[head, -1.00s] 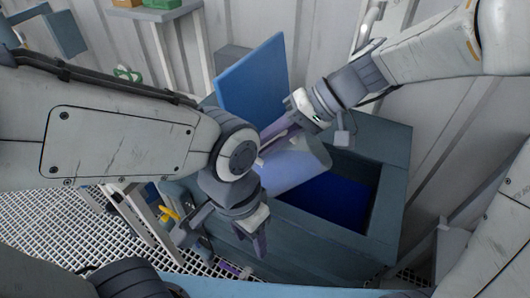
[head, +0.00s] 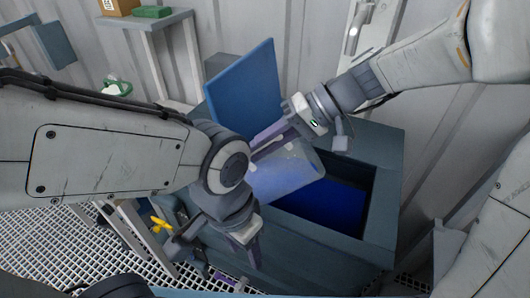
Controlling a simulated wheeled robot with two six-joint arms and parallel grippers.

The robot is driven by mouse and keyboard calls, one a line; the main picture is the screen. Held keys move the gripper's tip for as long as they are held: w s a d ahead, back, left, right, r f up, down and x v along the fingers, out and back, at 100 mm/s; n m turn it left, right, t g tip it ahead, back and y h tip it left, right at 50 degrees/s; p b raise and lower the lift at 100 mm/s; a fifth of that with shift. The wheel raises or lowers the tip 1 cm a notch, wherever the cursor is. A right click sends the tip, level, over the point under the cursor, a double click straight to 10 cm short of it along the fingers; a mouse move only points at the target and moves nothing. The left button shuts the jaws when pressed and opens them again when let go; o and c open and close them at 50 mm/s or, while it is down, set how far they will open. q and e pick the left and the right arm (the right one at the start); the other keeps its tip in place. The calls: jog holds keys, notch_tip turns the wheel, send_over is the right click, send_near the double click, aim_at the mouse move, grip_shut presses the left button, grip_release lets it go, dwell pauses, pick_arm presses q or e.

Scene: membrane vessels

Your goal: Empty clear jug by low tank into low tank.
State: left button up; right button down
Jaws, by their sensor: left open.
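The low tank (head: 383,205) is a blue-grey box with a square opening and dark blue liquid inside. Its blue lid (head: 245,90) stands raised at the back. The clear jug (head: 288,174) is tilted on its side over the left part of the opening, its wide end toward the right. My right gripper (head: 272,140) reaches in from the upper right to the jug; its fingertips are partly hidden behind my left arm, so its grip cannot be made out. My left gripper (head: 228,262) is open and empty, pointing down in front of the tank's near left side.
A small table (head: 148,20) with an orange-brown box (head: 118,6) and a green box (head: 152,11) stands at the upper left. A yellow handle (head: 160,224) shows beside the tank's left side. White grating floor (head: 45,235) lies at the lower left.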

aim_at(276, 155)
jog(key=shift+r, duration=0.1)
jog(key=shift+d, duration=0.1)
dwell(0.5)
jog(key=shift+w+d+y+b, duration=0.15)
jog(key=shift+y+b, duration=0.25)
jog(key=shift+b, duration=0.25)
jog(key=shift+d+y+b, duration=0.25)
jog(key=shift+y+b, duration=0.15)
jog(key=shift+b, duration=0.35)
jog(key=shift+d+y+b, duration=0.25)
jog(key=shift+y+b, duration=0.05)
jog(key=shift+b, duration=0.15)
jog(key=shift+d+f+y+b, duration=0.3)
jog(key=shift+d+y+b, duration=0.1)
jog(key=shift+b, duration=0.5)
jog(key=shift+w+d+g+y+b, duration=0.1)
jog(key=shift+d+g+y+b, duration=0.3)
jog(key=shift+b, duration=0.4)
